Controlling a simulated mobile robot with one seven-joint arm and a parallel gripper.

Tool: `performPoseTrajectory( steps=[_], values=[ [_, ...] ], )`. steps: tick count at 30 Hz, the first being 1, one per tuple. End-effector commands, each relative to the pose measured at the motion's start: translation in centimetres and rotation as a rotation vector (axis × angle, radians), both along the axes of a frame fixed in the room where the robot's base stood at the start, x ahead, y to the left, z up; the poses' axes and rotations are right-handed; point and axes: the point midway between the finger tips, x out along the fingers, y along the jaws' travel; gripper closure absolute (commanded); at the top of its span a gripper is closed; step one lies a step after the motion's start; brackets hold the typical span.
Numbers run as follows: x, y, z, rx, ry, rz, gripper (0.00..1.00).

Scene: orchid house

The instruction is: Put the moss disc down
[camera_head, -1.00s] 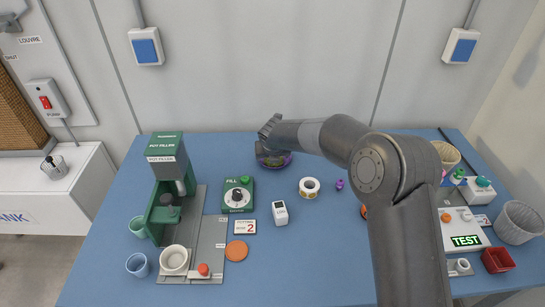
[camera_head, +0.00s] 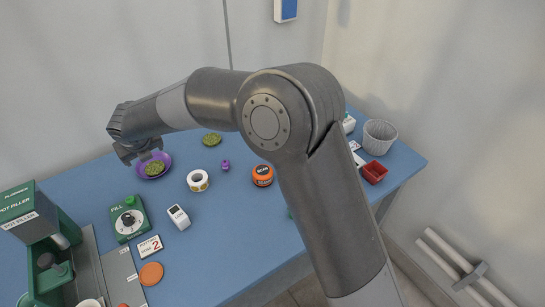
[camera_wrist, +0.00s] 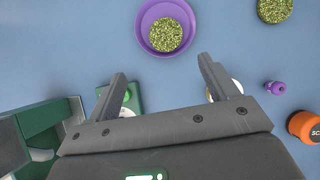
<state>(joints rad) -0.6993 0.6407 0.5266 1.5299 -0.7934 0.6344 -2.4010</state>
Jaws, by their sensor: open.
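A green, speckled moss disc (camera_head: 155,168) lies in a round purple dish (camera_head: 165,158) at the back left of the blue table. In the wrist view this disc (camera_wrist: 166,35) lies flat inside the dish's rim (camera_wrist: 143,22). A second moss disc (camera_head: 212,139) lies directly on the table to the right of the dish, at the top right in the wrist view (camera_wrist: 274,9). My gripper (camera_wrist: 162,70) is open and empty, its fingers apart and pointing towards the dish. In the head view it is beside and above the dish, partly covering it.
A green FILL dial box (camera_head: 129,218), a white tape roll (camera_head: 198,180), a small purple object (camera_head: 225,165) and an orange tin (camera_head: 262,175) stand nearby. The green pot filler (camera_head: 35,235) is at left. A grey basket (camera_head: 380,136) and red tray (camera_head: 374,172) stand at right.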

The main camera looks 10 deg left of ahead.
Motion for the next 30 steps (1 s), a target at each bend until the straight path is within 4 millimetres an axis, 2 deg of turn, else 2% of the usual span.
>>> performPoseTrajectory(
  steps=[4, 8, 11, 15, 19, 25, 30],
  values=[
    [0.5, -0.8, 0.5, 0.007, 0.005, -0.037, 0.21],
    [2.4, -4.5, 2.8, 0.043, 0.032, -0.206, 0.21],
    [4.3, -9.5, 5.3, 0.096, 0.070, -0.431, 0.21],
    [6.2, -17.4, 8.6, 0.197, 0.124, -0.784, 0.21],
    [6.7, -24.7, 11.3, 0.315, 0.173, -1.114, 0.21],
    [5.6, -35.8, 14.5, 0.540, 0.245, -1.624, 0.21],
    [2.7, -44.4, 16.2, 0.777, 0.312, -2.047, 0.21]
  ],
)
